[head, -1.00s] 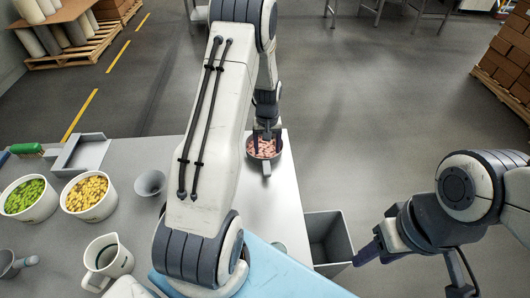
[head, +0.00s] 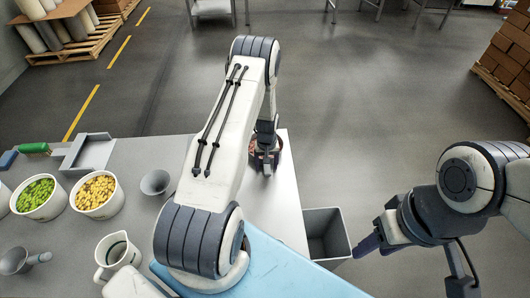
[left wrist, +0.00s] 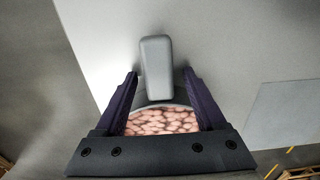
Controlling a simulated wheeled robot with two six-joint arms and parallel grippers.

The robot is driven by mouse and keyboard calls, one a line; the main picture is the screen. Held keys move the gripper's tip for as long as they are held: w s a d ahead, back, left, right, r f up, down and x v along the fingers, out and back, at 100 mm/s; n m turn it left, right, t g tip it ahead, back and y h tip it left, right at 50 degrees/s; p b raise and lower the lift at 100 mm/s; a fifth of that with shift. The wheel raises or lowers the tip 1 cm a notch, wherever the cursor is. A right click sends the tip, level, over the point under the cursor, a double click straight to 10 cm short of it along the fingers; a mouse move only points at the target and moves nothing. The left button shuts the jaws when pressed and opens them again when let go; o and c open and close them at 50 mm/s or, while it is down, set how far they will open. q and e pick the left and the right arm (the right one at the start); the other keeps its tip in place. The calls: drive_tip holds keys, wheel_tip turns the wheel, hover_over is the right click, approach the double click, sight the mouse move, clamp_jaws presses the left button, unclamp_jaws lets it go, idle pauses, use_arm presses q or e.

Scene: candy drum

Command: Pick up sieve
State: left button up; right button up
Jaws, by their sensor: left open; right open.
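The sieve (head: 280,146) looks like a round pan on the table's far right part, mostly hidden by my left arm in the head view. In the left wrist view its grey handle (left wrist: 156,62) points away from the bowl, which holds pinkish pieces (left wrist: 163,123). My left gripper (head: 267,148) is over it, open, pointing down. In the left wrist view, its two dark fingers (left wrist: 160,76) stand on either side of the handle's base and the bowl's near part. Contact cannot be told. My right gripper (head: 368,246) is open and empty, off the table's right side.
A grey bin (head: 327,236) stands at the table's right edge. Bowls of green (head: 36,196) and yellow (head: 96,193) pieces, a small grey cup (head: 155,182), a white jug (head: 117,252), a scoop (head: 17,261) and a grey tray (head: 88,153) are on the left.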

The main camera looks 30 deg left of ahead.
use_arm(q)
clamp_jaws()
drive_tip(key=shift+r, duration=0.1)
idle(0.3)
